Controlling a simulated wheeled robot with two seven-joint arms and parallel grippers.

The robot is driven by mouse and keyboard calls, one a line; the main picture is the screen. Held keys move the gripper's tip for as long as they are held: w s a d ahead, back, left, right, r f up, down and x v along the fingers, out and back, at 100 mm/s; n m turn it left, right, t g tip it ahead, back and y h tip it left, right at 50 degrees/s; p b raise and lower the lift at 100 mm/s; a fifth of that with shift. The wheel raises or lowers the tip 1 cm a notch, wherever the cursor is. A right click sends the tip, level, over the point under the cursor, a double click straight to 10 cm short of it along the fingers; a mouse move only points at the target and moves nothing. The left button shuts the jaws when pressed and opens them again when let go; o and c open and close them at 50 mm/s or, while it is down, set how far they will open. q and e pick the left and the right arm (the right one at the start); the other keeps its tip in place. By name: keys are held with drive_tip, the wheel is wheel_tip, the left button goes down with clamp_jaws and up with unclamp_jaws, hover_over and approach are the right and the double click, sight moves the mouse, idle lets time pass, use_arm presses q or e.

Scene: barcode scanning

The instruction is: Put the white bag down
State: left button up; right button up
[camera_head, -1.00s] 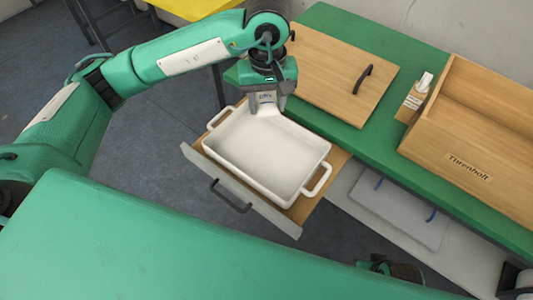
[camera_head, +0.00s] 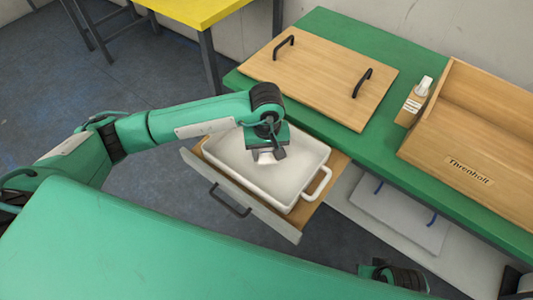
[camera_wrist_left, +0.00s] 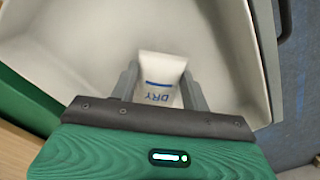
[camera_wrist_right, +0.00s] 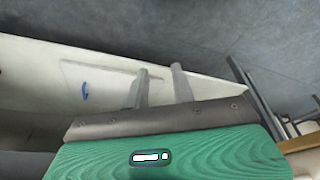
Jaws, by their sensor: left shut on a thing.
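The white bag (camera_wrist_left: 160,75), with blue "DRY" lettering, is held between the fingers of my left gripper (camera_wrist_left: 160,88) in the left wrist view. In the head view, my left gripper (camera_head: 266,152) points down inside the white dish (camera_head: 318,152), and the bag (camera_head: 265,157) shows small and pale below it. I cannot tell whether the bag touches the dish floor. My right gripper (camera_wrist_right: 160,75) has a gap between its fingers and nothing in it.
The dish sits in an open drawer (camera_head: 228,192) under the green table (camera_head: 330,25). A pale panel (camera_head: 400,215) lies on the lower shelf.

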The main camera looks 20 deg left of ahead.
use_arm(q)
drive_tip(key=shift+f, duration=0.65)
use_arm(e)
drive_tip(key=shift+r, duration=0.1)
use_arm(q)
drive_tip(key=shift+f, duration=0.1)
use_arm(e)
drive_tip(key=shift+s, duration=0.1)
use_arm(q)
drive_tip(key=o, duration=1)
use_arm(e)
drive_tip(key=shift+s+r, duration=0.2)
drive_tip(key=shift+r, duration=0.1)
